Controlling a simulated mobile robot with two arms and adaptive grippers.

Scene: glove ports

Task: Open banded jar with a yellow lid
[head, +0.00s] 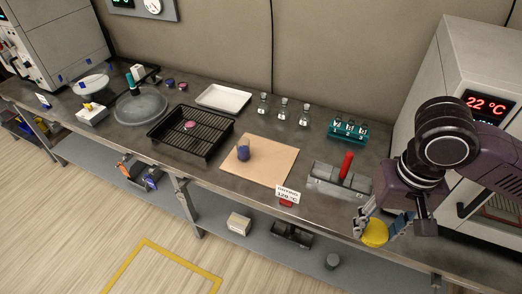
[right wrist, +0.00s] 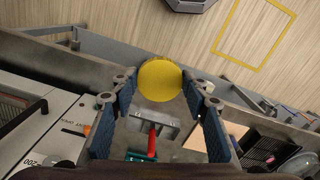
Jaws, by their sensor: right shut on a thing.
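A yellow round lid (head: 375,233) is held between the fingers of my right gripper (head: 378,228), beyond the front edge of the bench at the right. In the right wrist view the yellow lid (right wrist: 160,80) sits at the fingertips (right wrist: 160,90); no jar body shows under it. A small dark blue jar with a paler upper part (head: 244,150) stands upright on a tan board (head: 268,169) in mid-bench, away from the gripper. Its top is too small to read clearly. My left gripper is not in view.
A grey holder with a red-handled tool (head: 346,168) and a temperature sign (head: 288,193) stand near the right gripper. A black rack tray (head: 185,145), flasks (head: 284,108), a teal vial rack (head: 348,130) and an oven (head: 470,70) are around. The board's right part is clear.

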